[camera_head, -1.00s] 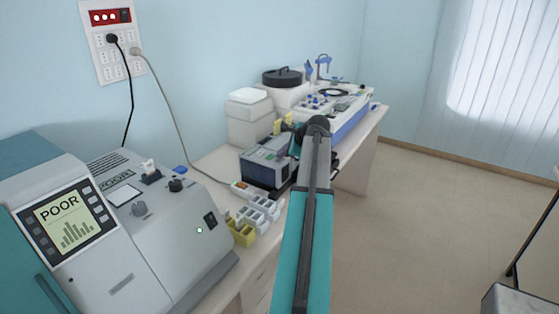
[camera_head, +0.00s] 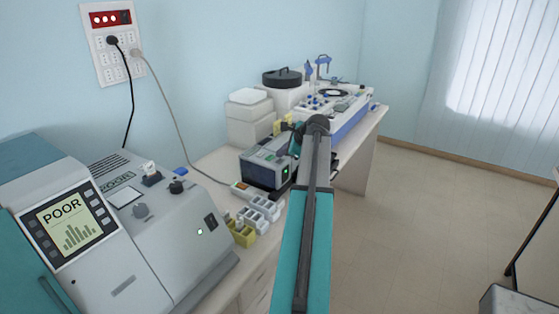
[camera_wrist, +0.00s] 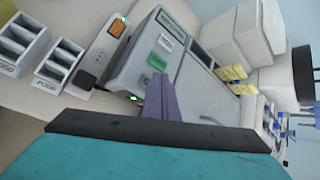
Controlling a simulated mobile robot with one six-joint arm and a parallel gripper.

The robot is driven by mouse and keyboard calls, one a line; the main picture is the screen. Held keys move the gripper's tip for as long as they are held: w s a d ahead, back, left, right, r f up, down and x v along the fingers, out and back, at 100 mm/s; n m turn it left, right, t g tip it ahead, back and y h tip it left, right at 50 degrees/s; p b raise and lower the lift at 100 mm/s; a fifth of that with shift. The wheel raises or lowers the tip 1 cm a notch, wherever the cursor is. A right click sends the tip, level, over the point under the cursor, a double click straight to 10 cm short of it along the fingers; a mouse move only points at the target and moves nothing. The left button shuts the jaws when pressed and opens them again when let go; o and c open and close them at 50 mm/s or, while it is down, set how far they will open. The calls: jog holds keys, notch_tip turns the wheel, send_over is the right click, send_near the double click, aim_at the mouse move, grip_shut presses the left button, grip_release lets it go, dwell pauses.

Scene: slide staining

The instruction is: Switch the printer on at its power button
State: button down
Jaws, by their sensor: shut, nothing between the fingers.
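The printer (camera_head: 262,168) is a small grey box with a dark front face on the bench. A green light (camera_head: 285,170) glows on that front face. In the head view my arm hides the fingertips and part of the printer's right side.
A power strip (camera_wrist: 105,45) with an orange switch and black plug lies beside the printer. Slide racks (camera_head: 262,210) and a yellow one (camera_head: 241,233) stand in front. A large grey machine (camera_head: 160,225) reading "POOR" is at left. White boxes (camera_head: 250,122) stand behind. Open floor is at right.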

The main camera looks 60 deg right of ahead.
jog(key=shift+r, duration=0.1)
jog(key=shift+r+p, duration=2.3)
jog(key=shift+r, duration=0.6)
jog(key=shift+s, duration=0.15)
